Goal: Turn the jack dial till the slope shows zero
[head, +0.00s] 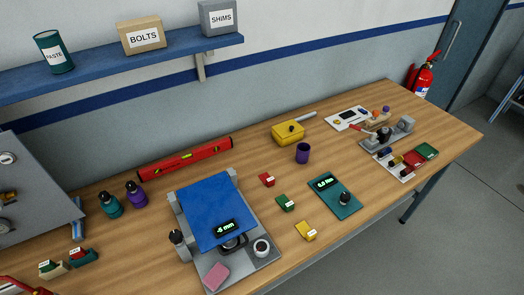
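A blue tilting plate (213,200) sits on a grey base (255,265) at the front of the bench. A small black display (228,229) on the plate's lower edge shows green text, seemingly "4 mm". A teal unit (334,196) to the right has a second green display (326,183), too small to read surely, and a black knob (344,198). I cannot tell which of these is the jack dial. Neither gripper is in view.
A red spirit level (186,159) lies behind the plate. Red (267,180), green (286,203) and yellow (306,230) blocks lie between the two units. A purple cup (303,153) and yellow box (288,133) stand behind. A pink block (216,276) lies at the base's front.

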